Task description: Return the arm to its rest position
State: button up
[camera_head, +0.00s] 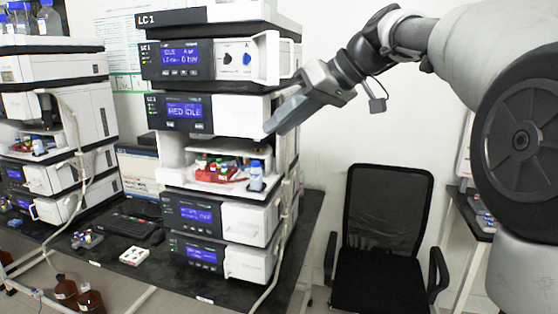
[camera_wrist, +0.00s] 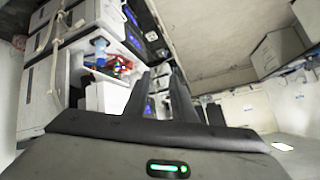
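My arm reaches in from the right in the head view, with my gripper (camera_head: 272,128) in front of the right-hand instrument stack (camera_head: 240,115), at the height of its second module. The gripper points down and to the left. In the wrist view the two dark fingers of my gripper (camera_wrist: 161,74) stand apart with a gap between them, and nothing shows held there. Whether the fingers touch the stack cannot be told.
A second stack (camera_head: 60,75) stands at the left. The right stack's open bay holds a red tray of vials (camera_head: 215,170) and a blue-capped bottle (camera_head: 256,175). A black office chair (camera_head: 385,225) stands right of the bench. White wall lies behind.

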jog(key=s+d+f+m+h+p, duration=0.1)
jog(key=s+d+f+m+h, duration=0.3)
jog(key=s+f, duration=0.6)
jog(key=s+d+f+m+t+h+p, duration=0.1)
jog(key=s+d+f+m+h, duration=0.3)
jog(key=s, duration=1.3)
jog(key=d+f, duration=0.4)
jog(key=f, duration=0.2)
jog(key=shift+s+h, duration=0.2)
jog(key=shift+h, duration=0.2)
